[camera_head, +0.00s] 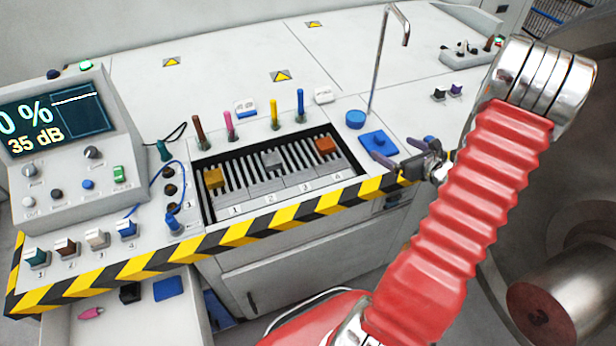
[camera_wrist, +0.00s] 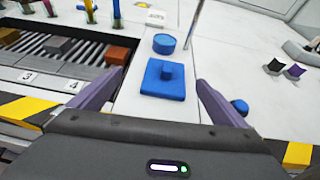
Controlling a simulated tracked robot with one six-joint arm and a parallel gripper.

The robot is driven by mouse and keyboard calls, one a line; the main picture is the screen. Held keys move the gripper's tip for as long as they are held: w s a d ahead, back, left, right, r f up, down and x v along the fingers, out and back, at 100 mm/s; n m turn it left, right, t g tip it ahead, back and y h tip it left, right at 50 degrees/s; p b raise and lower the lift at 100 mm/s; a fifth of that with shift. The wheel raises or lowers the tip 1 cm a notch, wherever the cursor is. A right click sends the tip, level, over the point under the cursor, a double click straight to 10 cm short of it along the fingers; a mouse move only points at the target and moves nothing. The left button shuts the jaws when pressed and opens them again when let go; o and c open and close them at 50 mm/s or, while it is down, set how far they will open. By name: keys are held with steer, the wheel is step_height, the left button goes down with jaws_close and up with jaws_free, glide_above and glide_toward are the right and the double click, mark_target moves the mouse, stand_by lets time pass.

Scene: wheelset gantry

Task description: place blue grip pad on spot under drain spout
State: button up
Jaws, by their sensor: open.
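The blue grip pad (camera_head: 379,143) is a flat square with a small raised knob, lying on the white bench top right of the slotted tray. In the wrist view the pad (camera_wrist: 165,88) shows between and beyond my fingertips, apart from them. My gripper (camera_head: 408,153) is open and empty, its purple fingers just in front and to the right of the pad. The drain spout (camera_head: 384,52) is a thin metal pipe rising behind the pad, its bent end pointing down to the right. No marked spot under its end is clear to me.
A round blue disc (camera_head: 355,119) lies behind the pad near the pipe's foot. The slotted tray (camera_head: 262,188) holds coloured blocks; upright coloured pegs stand behind it. Small dark blocks (camera_head: 447,92) sit further right. An open drawer (camera_head: 140,318) holds another blue piece.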

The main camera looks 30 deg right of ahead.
steer(key=w+a+r+n+g+y, duration=0.1)
steer(key=a+r+n+g+y, duration=0.1)
steer(key=a+r+n, duration=0.6)
steer(key=w+a+r+n+g+y, duration=0.1)
steer(key=a+r+n+g+y, duration=0.2)
steer(key=a, duration=1)
steer(key=w+a+r+n+g+y, duration=0.1)
steer(key=a+r+n+y, duration=0.15)
steer(key=a+n, duration=0.6)
steer(key=s+a+r+n+g+h, duration=0.1)
steer(key=s+a+r+n+h, duration=0.2)
steer(key=s+a+r+n, duration=0.2)
steer(key=s+a+r+n+h, duration=0.3)
steer(key=s+a+r+n, duration=0.2)
steer(key=s+a+n, duration=0.3)
steer(key=shift+s+n+g, duration=0.4)
steer(key=shift+s+n, duration=1.65)
steer(key=shift+h, duration=0.25)
steer(key=shift+c, duration=0.4)
